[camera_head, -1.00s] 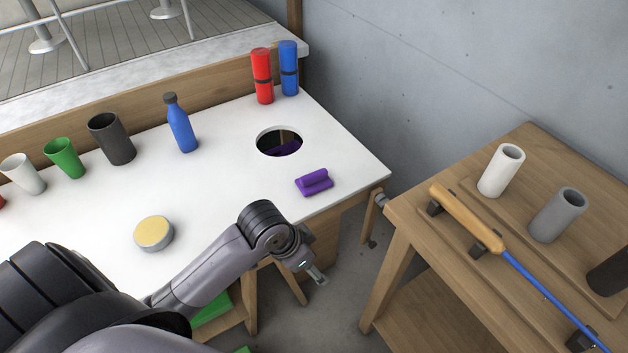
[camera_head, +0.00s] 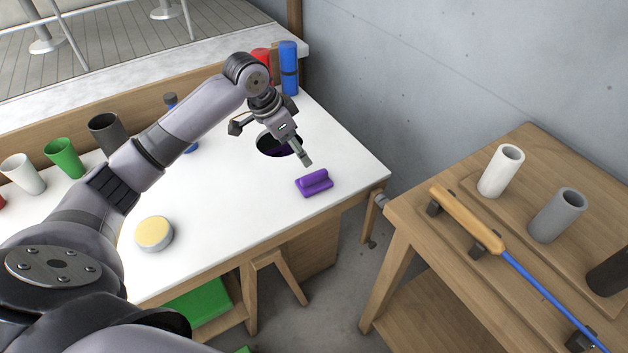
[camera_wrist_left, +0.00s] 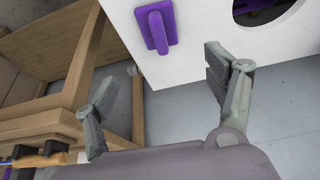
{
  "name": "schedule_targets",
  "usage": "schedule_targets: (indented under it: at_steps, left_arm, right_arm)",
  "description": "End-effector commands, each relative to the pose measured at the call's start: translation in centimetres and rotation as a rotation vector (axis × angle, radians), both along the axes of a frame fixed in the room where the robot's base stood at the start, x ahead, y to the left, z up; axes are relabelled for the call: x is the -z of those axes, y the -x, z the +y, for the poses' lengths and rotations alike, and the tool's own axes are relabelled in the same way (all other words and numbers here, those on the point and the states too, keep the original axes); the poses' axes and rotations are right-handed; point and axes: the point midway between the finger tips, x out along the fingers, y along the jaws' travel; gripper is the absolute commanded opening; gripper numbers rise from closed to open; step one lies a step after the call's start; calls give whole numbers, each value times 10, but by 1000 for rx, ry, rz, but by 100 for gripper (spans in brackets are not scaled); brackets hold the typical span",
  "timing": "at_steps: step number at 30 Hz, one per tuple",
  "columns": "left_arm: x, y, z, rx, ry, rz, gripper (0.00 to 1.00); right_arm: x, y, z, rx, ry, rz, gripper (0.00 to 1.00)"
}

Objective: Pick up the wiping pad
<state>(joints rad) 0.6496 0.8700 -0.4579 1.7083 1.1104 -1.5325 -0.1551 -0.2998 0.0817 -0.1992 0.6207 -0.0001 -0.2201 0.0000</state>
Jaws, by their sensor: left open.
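The purple wiping pad (camera_head: 314,183), a flat base with a raised grip bar, lies on the white worktop near its right front edge. It also shows at the top of the left wrist view (camera_wrist_left: 157,27). My left gripper (camera_head: 270,142) is open and empty above the worktop, over the round hole and to the upper left of the pad. In the left wrist view its spread fingers (camera_wrist_left: 160,65) are below the pad in the picture, apart from it. My right gripper is out of view.
The white worktop (camera_head: 225,225) has a round hole (camera_head: 268,149) behind the pad. A yellow-topped round tin (camera_head: 154,233), several cups and blue and red cylinders stand around. A wooden table (camera_head: 420,212) is at the right, across a floor gap.

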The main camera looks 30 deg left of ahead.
Motion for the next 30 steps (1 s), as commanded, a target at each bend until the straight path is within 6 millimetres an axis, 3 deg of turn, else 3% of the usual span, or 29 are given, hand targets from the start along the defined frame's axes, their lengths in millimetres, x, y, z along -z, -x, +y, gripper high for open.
schedule_targets:
  at_steps: [9,17,25,30]
  left_arm:
    - [62,-20,-15,0,1,2,78]
    - [80,-27,-19,1,0,-1,78]
    - [117,-37,-26,-1,1,2,78]
    - [127,-41,-27,1,-2,-1,78]
  right_arm:
    - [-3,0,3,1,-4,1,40]
    - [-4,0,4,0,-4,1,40]
    - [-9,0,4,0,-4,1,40]
    - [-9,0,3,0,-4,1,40]
